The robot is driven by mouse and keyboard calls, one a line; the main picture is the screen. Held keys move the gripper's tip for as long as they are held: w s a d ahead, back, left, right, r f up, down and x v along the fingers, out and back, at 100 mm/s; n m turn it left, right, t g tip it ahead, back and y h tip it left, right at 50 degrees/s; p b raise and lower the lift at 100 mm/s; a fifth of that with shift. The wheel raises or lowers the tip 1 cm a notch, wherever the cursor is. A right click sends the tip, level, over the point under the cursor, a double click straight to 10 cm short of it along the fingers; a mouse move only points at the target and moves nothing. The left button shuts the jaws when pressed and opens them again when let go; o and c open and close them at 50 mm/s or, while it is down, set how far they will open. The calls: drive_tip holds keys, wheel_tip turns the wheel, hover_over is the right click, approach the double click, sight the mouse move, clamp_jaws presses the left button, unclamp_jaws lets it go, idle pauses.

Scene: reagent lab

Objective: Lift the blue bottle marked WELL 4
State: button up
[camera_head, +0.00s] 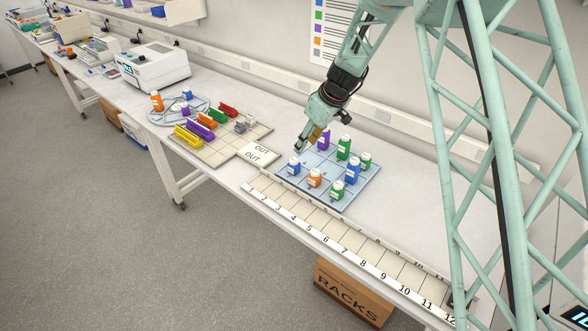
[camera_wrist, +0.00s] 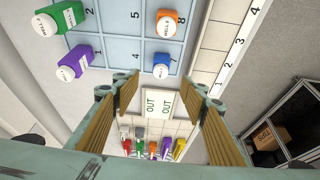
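Two blue bottles stand on the pale blue gridded tray (camera_head: 320,204) in the head view. The shorter blue bottle (camera_head: 293,168) is at the tray's front left, and the taller blue bottle (camera_head: 352,172) is at the right. I cannot read WELL 4 on either label. In the wrist view one short blue bottle (camera_wrist: 161,69) stands upright by the tray's edge, ahead of my gripper and apart from it. My gripper (camera_head: 303,146) hangs above the tray's left back part. Its two fingers (camera_wrist: 160,92) are spread wide in the wrist view, with nothing held between them.
Purple (camera_head: 323,141), tall green (camera_head: 344,149), small green (camera_head: 365,161), front green (camera_head: 338,190) and orange (camera_head: 314,179) bottles crowd the tray. An OUT card (camera_head: 258,154) and coloured racks (camera_head: 201,132) lie to the left. A numbered strip (camera_head: 345,251) runs along the front.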

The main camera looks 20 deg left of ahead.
sight(296, 161)
drive_tip(key=shift+a+f, duration=0.4)
drive_tip(key=shift+f, duration=0.25)
drive_tip(key=shift+p+x, duration=0.7)
drive_tip(key=shift+x, duration=3.6)
drive_tip(key=shift+f, duration=0.15)
drive_tip(key=shift+p+x, duration=0.8)
drive_tip(key=shift+x, duration=1.65)
